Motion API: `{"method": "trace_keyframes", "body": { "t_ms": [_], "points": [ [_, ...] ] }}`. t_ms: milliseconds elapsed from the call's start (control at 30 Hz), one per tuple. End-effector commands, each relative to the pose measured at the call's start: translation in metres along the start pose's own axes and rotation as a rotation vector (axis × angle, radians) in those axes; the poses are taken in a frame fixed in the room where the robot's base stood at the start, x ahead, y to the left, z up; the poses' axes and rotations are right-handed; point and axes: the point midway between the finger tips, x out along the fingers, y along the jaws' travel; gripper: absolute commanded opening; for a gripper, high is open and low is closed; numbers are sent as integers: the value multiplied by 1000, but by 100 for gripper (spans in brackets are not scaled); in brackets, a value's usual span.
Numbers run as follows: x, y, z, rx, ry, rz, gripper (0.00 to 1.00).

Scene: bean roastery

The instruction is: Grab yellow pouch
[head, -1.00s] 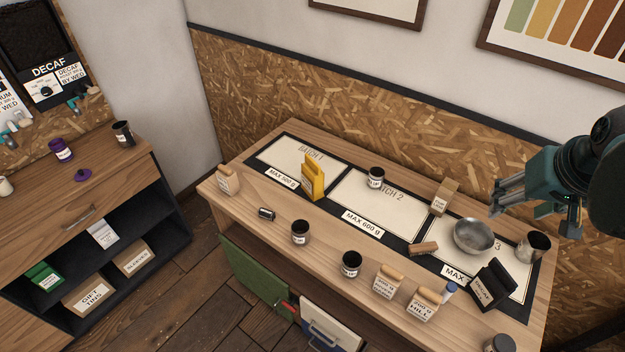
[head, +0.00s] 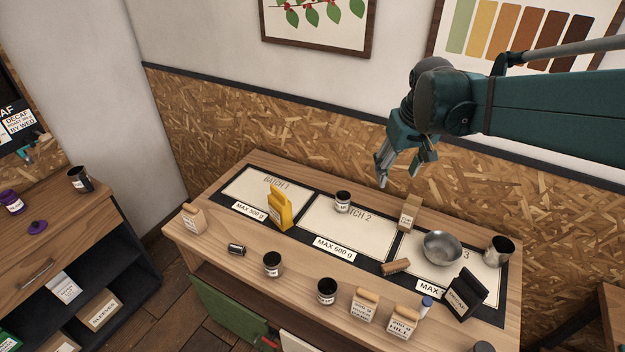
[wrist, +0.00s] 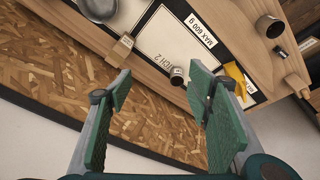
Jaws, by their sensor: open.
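The yellow pouch (head: 280,211) stands upright on the table, at the border between the Batch 1 mat and the Batch 2 mat. In the wrist view the yellow pouch (wrist: 236,78) shows at the right, partly hidden behind the right finger. My gripper (head: 401,175) is open and empty. It hangs above the back edge of the table, to the right of the pouch and well apart from it. In the wrist view my gripper (wrist: 160,105) has its fingers wide apart, with wall board between them.
A small dark tin (head: 342,202) stands on the Batch 2 mat, right of the pouch. A tan bag (head: 409,214), a metal bowl (head: 442,248) and a black pouch (head: 466,294) stand farther right. Dark tins (head: 272,264) line the front. The Batch 1 mat (head: 262,188) is mostly clear.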

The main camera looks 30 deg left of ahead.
Motion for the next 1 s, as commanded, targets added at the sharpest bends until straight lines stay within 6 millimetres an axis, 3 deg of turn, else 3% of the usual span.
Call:
{"method": "trace_keyframes", "body": {
  "t_ms": [400, 1000],
  "points": [
    [57, -71, -72, -139, -64, -38, 51],
    [154, -198, -142, -341, -157, -86, 51]
  ]
}}
